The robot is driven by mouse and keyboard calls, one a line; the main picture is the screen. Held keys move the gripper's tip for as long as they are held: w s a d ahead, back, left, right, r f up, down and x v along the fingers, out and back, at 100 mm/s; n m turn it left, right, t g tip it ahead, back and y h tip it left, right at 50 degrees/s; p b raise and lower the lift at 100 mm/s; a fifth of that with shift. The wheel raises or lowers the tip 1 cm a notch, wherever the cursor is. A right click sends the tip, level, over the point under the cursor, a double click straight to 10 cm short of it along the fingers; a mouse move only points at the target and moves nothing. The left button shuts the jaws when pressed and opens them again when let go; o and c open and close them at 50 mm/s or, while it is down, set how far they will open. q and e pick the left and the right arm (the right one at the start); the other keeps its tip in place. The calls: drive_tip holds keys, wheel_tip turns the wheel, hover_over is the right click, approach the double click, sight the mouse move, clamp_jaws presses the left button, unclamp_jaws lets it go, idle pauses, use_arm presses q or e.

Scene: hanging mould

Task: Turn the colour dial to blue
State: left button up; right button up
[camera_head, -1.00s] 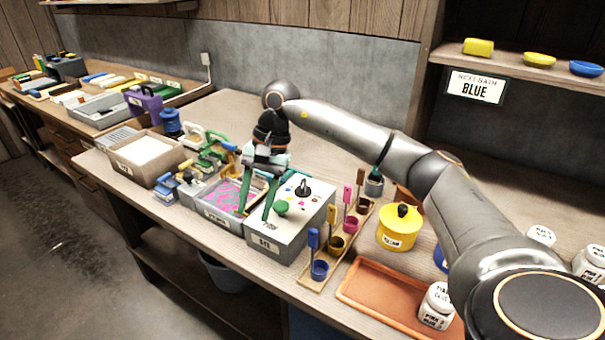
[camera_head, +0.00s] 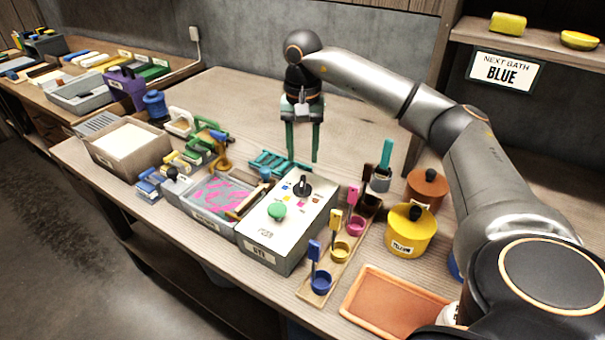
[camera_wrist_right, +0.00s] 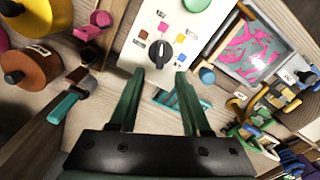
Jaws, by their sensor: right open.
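The dye box (camera_head: 262,236) is a grey box with a pale top near the table's front edge. Its black colour dial (camera_head: 302,187) sits on the top among small colour patches, with a green knob (camera_head: 277,211) nearer the front. The dial (camera_wrist_right: 159,50) also shows in the right wrist view, just beyond the fingertips, with orange, pink, blue and brown patches around it. My right gripper (camera_head: 302,158) is open and empty, pointing down behind the box, apart from the dial. Its green fingers (camera_wrist_right: 158,85) straddle the dial's line of sight in the wrist view. My left gripper is not in view.
A sign reading "NEXT BATH BLUE" (camera_head: 505,71) hangs at the right. A rack of small colour cups (camera_head: 341,252) and a yellow pot (camera_head: 411,232) stand right of the box. A tray with pink pattern (camera_head: 190,196) adjoins its left.

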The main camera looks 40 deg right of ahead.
sight(303, 180)
wheel_tip(303, 180, down, 7)
drive_tip(key=shift+f, duration=0.15)
clamp_jaws()
idle(0.5)
